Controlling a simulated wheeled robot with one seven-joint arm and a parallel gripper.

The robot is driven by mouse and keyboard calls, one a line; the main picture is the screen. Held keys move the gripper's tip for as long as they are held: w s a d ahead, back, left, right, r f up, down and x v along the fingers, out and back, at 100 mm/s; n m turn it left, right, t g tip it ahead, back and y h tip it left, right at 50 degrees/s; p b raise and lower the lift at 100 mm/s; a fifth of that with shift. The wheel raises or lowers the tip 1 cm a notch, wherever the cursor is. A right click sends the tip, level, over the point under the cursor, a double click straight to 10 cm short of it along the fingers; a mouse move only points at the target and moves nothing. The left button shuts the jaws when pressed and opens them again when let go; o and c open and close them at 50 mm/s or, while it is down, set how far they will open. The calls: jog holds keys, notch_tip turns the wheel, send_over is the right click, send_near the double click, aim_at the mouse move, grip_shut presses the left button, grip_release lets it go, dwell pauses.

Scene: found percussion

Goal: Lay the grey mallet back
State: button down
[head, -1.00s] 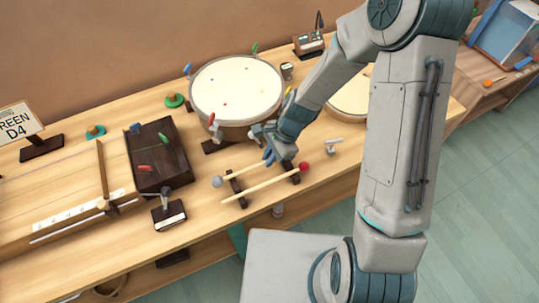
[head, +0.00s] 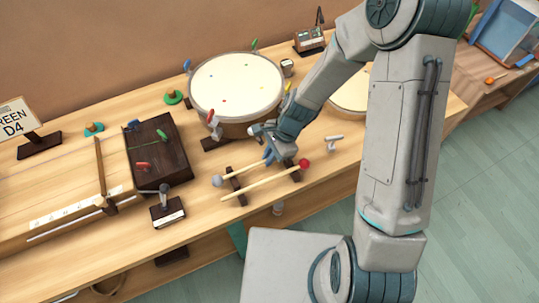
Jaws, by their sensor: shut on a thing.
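The grey mallet (head: 218,181) has a round grey head at its left end and a pale wooden stick that runs right to my gripper. My gripper (head: 270,158) points down at the back of the dark mallet rest (head: 236,186) and is shut on the mallet's stick. The stick lies over or just above the left bar of the rest; I cannot tell whether it touches. A second mallet with a red head (head: 304,163) lies across both bars in front of it. The gripper's far side is hidden by my arm.
A large drum (head: 237,88) stands behind my gripper, with coloured clips on its rim. A dark wooden box (head: 160,152) is at left, with a small labelled stand (head: 168,209) in front. A smaller drum (head: 350,95) is partly behind my arm.

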jog(key=c, duration=1.4)
grip_release()
jog(key=shift+c, duration=0.2)
jog(key=v, duration=1.3)
jog(key=shift+r, duration=0.35)
jog(key=shift+d, duration=0.15)
jog(key=s+d+r+n+t+h, duration=0.4)
jog(key=s+d+r+n, duration=0.7)
jog(key=s+d+r, duration=0.1)
jog(key=d+r, duration=0.1)
jog(key=d, duration=0.1)
jog(key=shift+d+n+t, duration=0.3)
jog(key=shift+d+t, duration=0.05)
jog(key=shift+t, duration=0.05)
